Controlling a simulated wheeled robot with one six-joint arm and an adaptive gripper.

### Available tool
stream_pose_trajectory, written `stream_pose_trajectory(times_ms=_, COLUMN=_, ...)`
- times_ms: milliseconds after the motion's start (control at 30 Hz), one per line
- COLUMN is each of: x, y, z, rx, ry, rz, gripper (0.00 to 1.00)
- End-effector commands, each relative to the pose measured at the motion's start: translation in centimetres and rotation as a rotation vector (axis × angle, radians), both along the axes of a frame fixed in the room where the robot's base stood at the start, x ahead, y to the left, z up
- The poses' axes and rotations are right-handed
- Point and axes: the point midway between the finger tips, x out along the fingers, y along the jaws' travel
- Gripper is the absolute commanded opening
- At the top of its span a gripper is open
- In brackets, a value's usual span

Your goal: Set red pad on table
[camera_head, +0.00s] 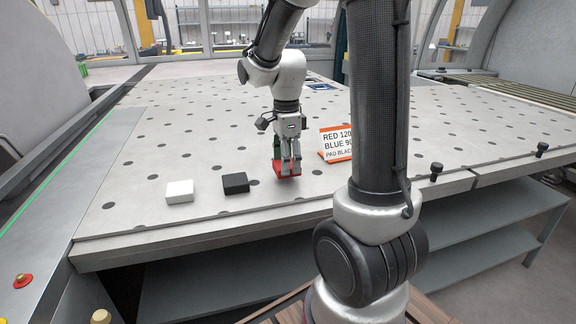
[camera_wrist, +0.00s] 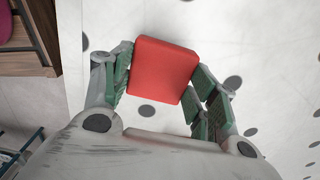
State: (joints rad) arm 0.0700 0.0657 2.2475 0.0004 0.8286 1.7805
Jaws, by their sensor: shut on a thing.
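The red pad (camera_head: 287,171) is a flat block at the front part of the grey perforated table (camera_head: 130,200). My gripper (camera_head: 288,168) points down with its fingers on either side of the pad. In the wrist view the red pad (camera_wrist: 162,69) sits between the green-lined fingers of my gripper (camera_wrist: 160,82), which is shut on it. The pad is at or just above the table top; I cannot tell if it touches. Its upper part is partly hidden by the fingers in the head view.
A black pad (camera_head: 236,183) and a white pad (camera_head: 179,191) lie on the table to the left. An orange-framed sign (camera_head: 336,144) stands to the right of my gripper, partly hidden by my arm. Dark knobs (camera_head: 436,171) stand near the front right edge. The table behind is mostly clear.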

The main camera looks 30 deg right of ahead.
Motion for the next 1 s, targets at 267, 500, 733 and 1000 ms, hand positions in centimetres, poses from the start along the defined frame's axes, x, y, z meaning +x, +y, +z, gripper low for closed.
stream_pose_trajectory(times_ms=267, x=0.0, y=0.0, z=-1.8, rx=0.000, ry=-0.001, rz=0.000, gripper=0.32)
stream_pose_trajectory(times_ms=500, x=0.0, y=0.0, z=-2.1, rx=0.000, ry=0.001, rz=0.000, gripper=0.32)
stream_pose_trajectory(times_ms=733, x=0.0, y=0.0, z=-2.0, rx=0.000, ry=0.000, rz=0.000, gripper=0.80)
stream_pose_trajectory(times_ms=1000, x=0.0, y=0.0, z=-1.7, rx=0.000, ry=-0.001, rz=0.000, gripper=0.80)
